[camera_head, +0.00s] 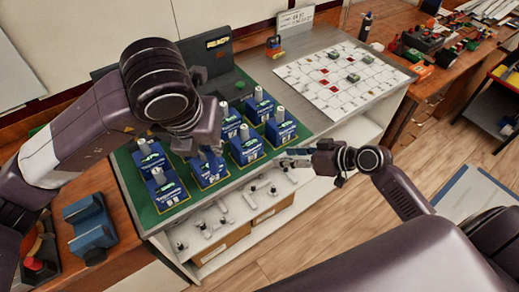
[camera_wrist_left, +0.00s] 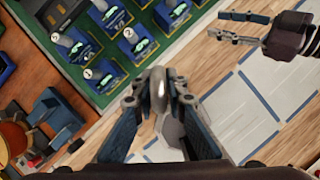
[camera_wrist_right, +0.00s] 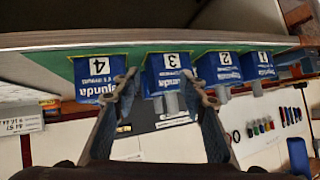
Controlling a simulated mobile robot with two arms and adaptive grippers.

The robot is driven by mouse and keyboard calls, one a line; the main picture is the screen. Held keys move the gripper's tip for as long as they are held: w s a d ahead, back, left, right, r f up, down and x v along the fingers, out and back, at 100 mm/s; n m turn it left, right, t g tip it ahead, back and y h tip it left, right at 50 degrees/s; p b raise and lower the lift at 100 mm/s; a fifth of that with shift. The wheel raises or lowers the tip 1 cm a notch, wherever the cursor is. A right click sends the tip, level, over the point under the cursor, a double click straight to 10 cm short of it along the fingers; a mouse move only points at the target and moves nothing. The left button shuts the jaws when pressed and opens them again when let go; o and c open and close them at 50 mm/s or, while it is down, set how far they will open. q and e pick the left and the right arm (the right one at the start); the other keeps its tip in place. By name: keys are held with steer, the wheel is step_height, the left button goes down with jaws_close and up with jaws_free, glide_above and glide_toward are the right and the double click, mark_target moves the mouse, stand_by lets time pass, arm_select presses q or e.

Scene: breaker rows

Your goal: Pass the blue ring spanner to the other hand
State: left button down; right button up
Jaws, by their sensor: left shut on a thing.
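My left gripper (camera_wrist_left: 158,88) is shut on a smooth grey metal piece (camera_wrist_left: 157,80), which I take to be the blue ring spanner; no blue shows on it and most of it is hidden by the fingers. In the head view the left gripper (camera_head: 208,150) hangs over the rows of blue breakers, with its load hidden. My right gripper (camera_head: 285,157) is open and empty, off the bench's front edge, to the right of the left one. It also shows in the left wrist view (camera_wrist_left: 222,27). In the right wrist view its fingers (camera_wrist_right: 162,85) stand apart, with breakers behind.
Blue breakers (camera_head: 246,150) stand in rows on a green mat (camera_head: 147,213). A blue cradle (camera_head: 92,226) stands on the left-hand bench. A white gridded board (camera_head: 318,98) lies at the right. Open floor lies in front.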

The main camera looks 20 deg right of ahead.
steer(key=s+a+r+n+y, duration=0.2)
steer(key=a+r, duration=0.2)
steer(key=r, duration=0.3)
steer(key=s+a+r+n+y, duration=0.2)
steer(key=a+r, duration=0.1)
steer(key=r, duration=0.3)
steer(key=n+g+y, duration=0.2)
steer(key=n+g, duration=0.1)
steer(key=n, duration=0.1)
glide_toward(215, 160)
steer(key=x, duration=1.2)
steer(key=shift+w+d+f, duration=0.2)
steer(key=shift+f, duration=0.1)
steer(key=shift+c, duration=0.4)
steer(key=shift+s, duration=0.1)
jaws_close()
arm_select(q)
steer(key=c, duration=1.9)
jaws_free()
arm_select(e)
steer(key=shift+a+r+n, duration=0.1)
steer(key=shift+r+n, duration=0.05)
steer(key=shift+n, duration=0.15)
arm_select(q)
steer(key=shift+o, duration=0.3)
